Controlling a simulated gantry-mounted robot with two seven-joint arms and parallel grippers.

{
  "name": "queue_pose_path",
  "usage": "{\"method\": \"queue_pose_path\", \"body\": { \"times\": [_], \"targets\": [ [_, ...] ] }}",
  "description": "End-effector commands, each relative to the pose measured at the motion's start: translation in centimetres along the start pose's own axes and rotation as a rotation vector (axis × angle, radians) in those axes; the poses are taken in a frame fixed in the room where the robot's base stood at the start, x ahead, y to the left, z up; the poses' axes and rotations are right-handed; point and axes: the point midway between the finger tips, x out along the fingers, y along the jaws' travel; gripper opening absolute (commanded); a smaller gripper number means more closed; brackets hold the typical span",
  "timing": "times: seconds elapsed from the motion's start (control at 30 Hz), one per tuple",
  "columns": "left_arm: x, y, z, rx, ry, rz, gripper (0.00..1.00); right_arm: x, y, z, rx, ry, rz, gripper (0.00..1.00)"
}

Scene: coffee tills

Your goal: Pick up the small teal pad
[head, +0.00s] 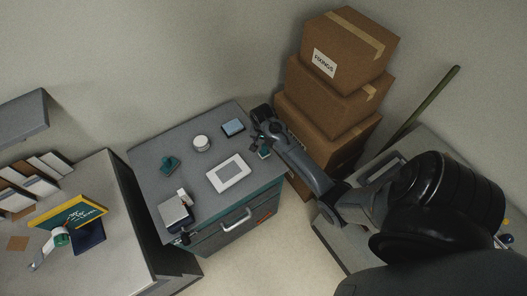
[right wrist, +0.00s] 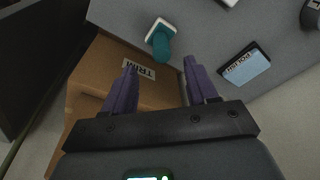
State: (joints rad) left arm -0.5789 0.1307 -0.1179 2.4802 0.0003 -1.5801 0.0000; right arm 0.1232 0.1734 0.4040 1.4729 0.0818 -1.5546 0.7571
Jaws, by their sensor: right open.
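A small teal pad-like piece with a pale base (right wrist: 160,38) lies near the edge of the grey cabinet top in the right wrist view. In the head view it shows (head: 264,153) just beside my right gripper (head: 259,138). A second teal piece with a knob (head: 169,163) lies farther left on the cabinet top. My right gripper is open and empty in the wrist view (right wrist: 161,82), its purple fingers apart, with the nearer teal piece beyond the tips and not between them. My left gripper is not in view.
Stacked cardboard boxes (head: 335,95) stand close behind my right arm.

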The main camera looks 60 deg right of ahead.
Motion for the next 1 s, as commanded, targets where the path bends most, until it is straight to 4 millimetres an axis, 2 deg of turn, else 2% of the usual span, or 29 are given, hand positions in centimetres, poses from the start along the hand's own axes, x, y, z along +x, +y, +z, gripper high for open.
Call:
{"method": "queue_pose_path", "body": {
  "times": [0.13,0.4,0.73,1.0],
  "targets": [
    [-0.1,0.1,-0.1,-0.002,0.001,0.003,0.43,1.6,0.0,0.0,-0.001,-0.001,0.001,0.57],
    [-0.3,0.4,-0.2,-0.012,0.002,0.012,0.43,2.9,0.0,-0.1,-0.003,0.000,0.001,0.57],
    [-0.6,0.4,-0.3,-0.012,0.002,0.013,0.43,6.6,-0.1,-0.4,-0.002,0.000,0.002,0.57],
    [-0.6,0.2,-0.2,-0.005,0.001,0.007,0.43,7.4,-0.1,-0.4,-0.003,0.001,0.000,0.57]
  ]
}}
